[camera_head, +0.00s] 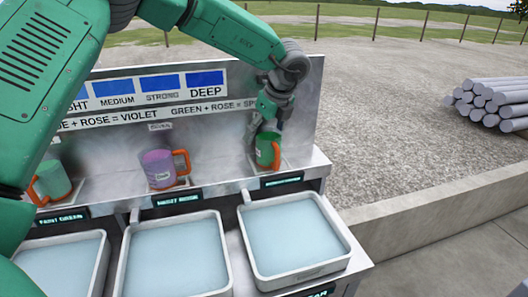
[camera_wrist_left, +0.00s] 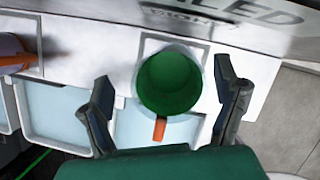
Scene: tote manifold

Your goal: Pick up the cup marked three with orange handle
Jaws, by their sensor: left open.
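A green cup (camera_head: 267,149) with an orange handle (camera_head: 277,155) stands upright at the right end of the shelf. My left gripper (camera_head: 268,122) is right above it, pointing down. In the left wrist view I look down into the green cup (camera_wrist_left: 168,82); the open fingers of my left gripper (camera_wrist_left: 166,108) are on either side of it, and its handle points toward the palm. A violet cup (camera_head: 158,168) with an orange handle stands mid-shelf. A pale green cup (camera_head: 52,180) with an orange handle stands at the left, partly behind my arm. I cannot read a three on any cup.
Several trays of pale blue liquid stand in front of the cups, such as the right tray (camera_head: 342,254) and the middle tray (camera_head: 226,275). An upright sign panel (camera_head: 225,136) stands close behind the cups. Logs (camera_head: 492,104) lie far off at the right.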

